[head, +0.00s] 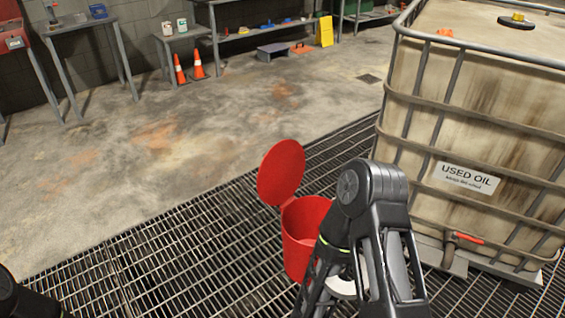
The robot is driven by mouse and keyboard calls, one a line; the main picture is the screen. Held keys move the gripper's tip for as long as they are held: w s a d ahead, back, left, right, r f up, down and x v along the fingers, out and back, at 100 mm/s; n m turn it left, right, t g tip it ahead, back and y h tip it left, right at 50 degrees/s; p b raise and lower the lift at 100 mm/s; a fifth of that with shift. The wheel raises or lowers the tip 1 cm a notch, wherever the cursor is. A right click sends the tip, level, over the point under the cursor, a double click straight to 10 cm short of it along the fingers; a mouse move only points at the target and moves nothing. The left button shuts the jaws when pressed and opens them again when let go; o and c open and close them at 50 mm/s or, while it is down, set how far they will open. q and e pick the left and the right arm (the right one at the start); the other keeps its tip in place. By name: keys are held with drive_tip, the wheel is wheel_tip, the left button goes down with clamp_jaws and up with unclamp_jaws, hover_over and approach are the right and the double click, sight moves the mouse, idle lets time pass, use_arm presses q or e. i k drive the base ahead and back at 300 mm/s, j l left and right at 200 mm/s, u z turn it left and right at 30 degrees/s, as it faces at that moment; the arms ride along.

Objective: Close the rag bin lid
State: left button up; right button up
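The red rag bin (297,262) stands on the floor grating, in the lower middle of the head view. Its round red lid (281,172) is open, tilted up and back toward the left of the bin's rim. My dark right arm rises in front of the bin's right side and hides part of its body and rim. The fingers of my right gripper cannot be made out. Only a dark piece of my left arm shows in the bottom left corner, and my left gripper is out of view.
A caged used oil tank (480,130) with a red-handled valve (465,238) stands close on the right. Two orange cones (198,65), a yellow sign (325,31) and benches line the far wall. Concrete floor left of the bin is clear.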

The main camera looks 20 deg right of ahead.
sight(281, 168)
drive_tip(key=z, duration=0.75)
drive_tip(key=i+j+z, duration=0.25)
drive_tip(key=z, duration=0.2)
drive_tip(key=i+j+z, duration=0.2)
drive_tip(key=j+z, duration=0.25)
drive_tip(key=i+j+z, duration=0.1)
drive_tip(key=j+z, duration=0.3)
drive_tip(key=i+j+z, duration=0.15)
drive_tip(key=j, duration=0.85)
drive_tip(key=i+j+z, duration=0.1)
drive_tip(key=j, duration=0.9)
drive_tip(key=i+j+z, duration=0.15)
drive_tip(key=j, duration=0.85)
